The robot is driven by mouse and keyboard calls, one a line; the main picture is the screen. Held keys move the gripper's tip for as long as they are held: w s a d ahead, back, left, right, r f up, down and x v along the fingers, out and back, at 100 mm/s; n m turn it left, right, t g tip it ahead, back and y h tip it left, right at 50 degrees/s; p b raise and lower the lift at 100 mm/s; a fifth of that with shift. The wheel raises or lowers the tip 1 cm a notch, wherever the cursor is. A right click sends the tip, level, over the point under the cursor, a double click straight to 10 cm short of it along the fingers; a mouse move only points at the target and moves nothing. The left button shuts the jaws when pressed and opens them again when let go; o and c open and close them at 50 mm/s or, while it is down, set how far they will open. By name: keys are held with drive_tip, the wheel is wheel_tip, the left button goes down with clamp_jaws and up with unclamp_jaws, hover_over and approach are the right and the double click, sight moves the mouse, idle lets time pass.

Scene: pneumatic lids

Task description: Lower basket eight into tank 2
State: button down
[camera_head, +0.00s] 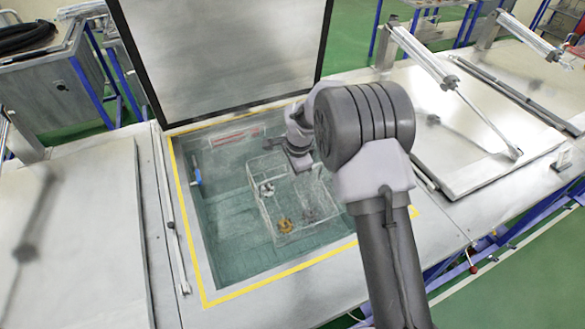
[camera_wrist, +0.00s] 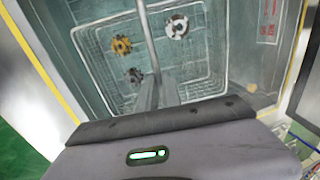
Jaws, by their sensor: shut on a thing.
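A wire basket (camera_head: 262,212) is inside the open tank (camera_head: 215,230), in its middle to right part. Several small gear-like parts lie in it, one of them brass-coloured. The basket also shows in the wrist view (camera_wrist: 95,75), with a thin bar crossing over it. My gripper (camera_head: 298,160) is over the tank at the basket's far side. In the wrist view its fingers (camera_wrist: 158,92) are shut on the basket's handle bar (camera_wrist: 147,40). My arm hides part of the basket's right side. I cannot read a number on the basket or tank.
The tank's lid (camera_head: 225,50) stands raised behind the opening. A yellow border (camera_head: 285,272) edges the tank. Closed metal lids lie to the left (camera_head: 75,240) and right (camera_head: 480,135). A blue item (camera_head: 196,172) is on the tank's left inner wall.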

drive_tip(key=shift+s+d+f+b+x, duration=0.15)
drive_tip(key=shift+s+b+x, duration=0.3)
drive_tip(key=shift+b+x, duration=1.5)
drive_tip(key=shift+s+d+f+b+x, duration=0.15)
drive_tip(key=shift+s+b+x, duration=0.3)
drive_tip(key=shift+b+x, duration=1.5)
drive_tip(key=shift+s+d+f+b+x, duration=0.1)
drive_tip(key=shift+s+d+b+x, duration=0.25)
drive_tip(key=shift+b+x, duration=1.55)
drive_tip(key=shift+w+a+f+p, duration=0.1)
drive_tip(key=shift+a+f+p, duration=0.05)
drive_tip(key=shift+f+p, duration=0.45)
drive_tip(key=c, duration=1.5)
unclamp_jaws()
drive_tip(key=shift+r, duration=0.1)
drive_tip(key=shift+o, duration=0.2)
drive_tip(key=w+p+v, duration=0.2)
drive_tip(key=p+v, duration=1)
drive_tip(key=v, duration=1.7)
drive_tip(key=shift+a+r, duration=0.35)
drive_tip(key=shift+a, duration=0.05)
drive_tip(key=shift+w, duration=0.1)
